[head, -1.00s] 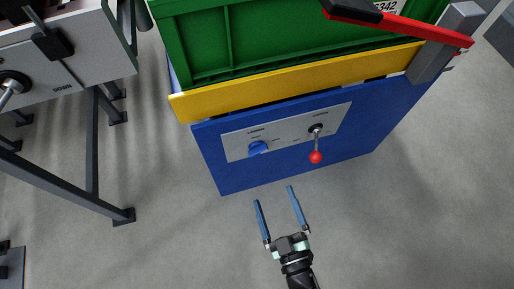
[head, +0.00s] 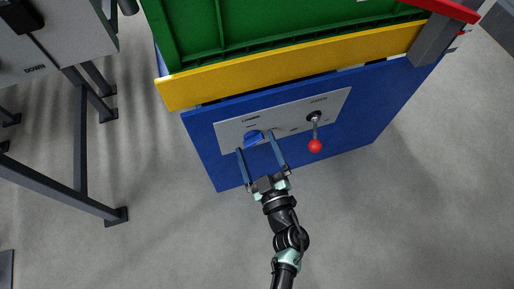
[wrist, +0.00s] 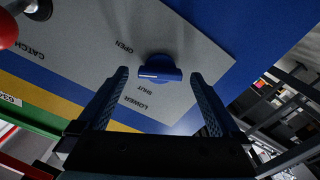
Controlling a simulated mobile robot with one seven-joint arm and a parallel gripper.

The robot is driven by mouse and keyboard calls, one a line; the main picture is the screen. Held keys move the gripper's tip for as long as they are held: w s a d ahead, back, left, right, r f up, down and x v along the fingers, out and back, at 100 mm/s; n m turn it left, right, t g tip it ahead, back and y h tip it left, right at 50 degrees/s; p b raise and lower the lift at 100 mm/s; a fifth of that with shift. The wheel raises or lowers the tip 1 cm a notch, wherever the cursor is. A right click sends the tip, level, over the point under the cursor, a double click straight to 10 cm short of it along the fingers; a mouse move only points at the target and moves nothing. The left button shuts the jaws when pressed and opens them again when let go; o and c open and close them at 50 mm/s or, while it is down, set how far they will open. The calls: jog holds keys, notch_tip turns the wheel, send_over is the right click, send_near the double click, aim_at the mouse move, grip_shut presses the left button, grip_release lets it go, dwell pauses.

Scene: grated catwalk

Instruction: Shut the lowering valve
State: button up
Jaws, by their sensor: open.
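The lowering valve is a blue knob (head: 253,137) on a grey panel (head: 232,132) on the front of a blue cabinet. In the wrist view the knob (wrist: 160,68) has a raised grip bar, with the words OPEN, SHUT and LOWER printed around it. My gripper (head: 256,142) is open, its two blue fingers reaching towards the panel on either side of the knob. In the wrist view the fingertips (wrist: 160,74) lie left and right of the knob, apart from it. I cannot tell how far the tips are from the panel.
A lever with a red ball (head: 315,146) stands out from the same panel, right of my gripper. A yellow beam (head: 290,66) and green container (head: 280,25) are above. A grey stand (head: 85,200) is at the left. The floor below is clear.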

jog(key=c, duration=1.4)
jog(key=shift+n, duration=0.3)
jog(key=n+b, duration=0.1)
jog(key=n, duration=1)
jog(key=shift+s+f+b, duration=0.1)
jog(key=shift+b, duration=0.3)
jog(key=shift+n, duration=0.5)
jog(key=o, duration=1.4)
